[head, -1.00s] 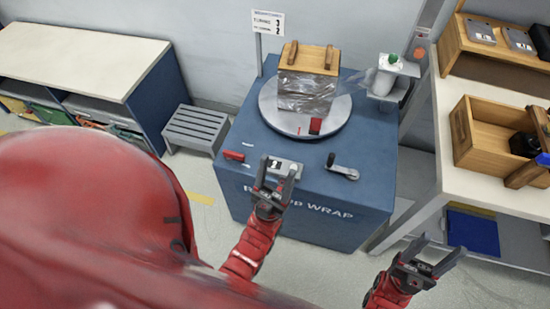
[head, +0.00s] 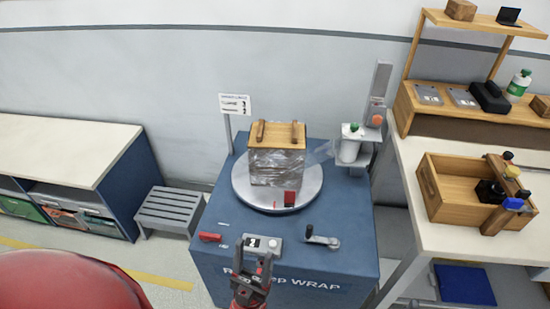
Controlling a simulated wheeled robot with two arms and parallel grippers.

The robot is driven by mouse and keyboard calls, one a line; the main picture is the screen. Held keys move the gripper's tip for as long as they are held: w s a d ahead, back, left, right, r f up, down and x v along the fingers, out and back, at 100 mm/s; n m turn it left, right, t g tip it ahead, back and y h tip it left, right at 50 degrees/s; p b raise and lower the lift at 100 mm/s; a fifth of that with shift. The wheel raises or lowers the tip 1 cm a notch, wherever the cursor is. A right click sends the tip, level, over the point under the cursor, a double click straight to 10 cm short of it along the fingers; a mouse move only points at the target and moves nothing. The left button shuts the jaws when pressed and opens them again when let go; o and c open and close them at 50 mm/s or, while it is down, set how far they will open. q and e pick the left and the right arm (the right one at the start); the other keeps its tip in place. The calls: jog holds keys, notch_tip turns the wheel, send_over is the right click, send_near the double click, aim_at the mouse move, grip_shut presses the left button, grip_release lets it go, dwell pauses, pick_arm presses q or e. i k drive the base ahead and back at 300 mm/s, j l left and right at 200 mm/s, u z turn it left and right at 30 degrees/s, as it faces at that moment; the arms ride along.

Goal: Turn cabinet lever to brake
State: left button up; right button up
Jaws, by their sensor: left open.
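The blue wrap cabinet (head: 345,262) stands in the middle of the head view. On its top, front left, lies a small red lever (head: 210,237). A grey crank-like handle (head: 322,240) sits at the front right. Between them is a light control plate (head: 262,244) with a dark marking and a round button. My left gripper (head: 254,258) is open and empty at the cabinet's front edge, just in front of the plate and right of the red lever. It hides part of the front lettering. My right gripper is out of view.
A round turntable (head: 240,190) on the cabinet carries a film-wrapped box with a wooden lid (head: 277,138). A film dispenser (head: 350,148) stands behind right. A grey step stool (head: 168,210) is at left. A bench with a wooden crate (head: 455,190) is at right.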

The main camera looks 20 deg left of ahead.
aim_at(206, 237)
jog(key=u, duration=1.25)
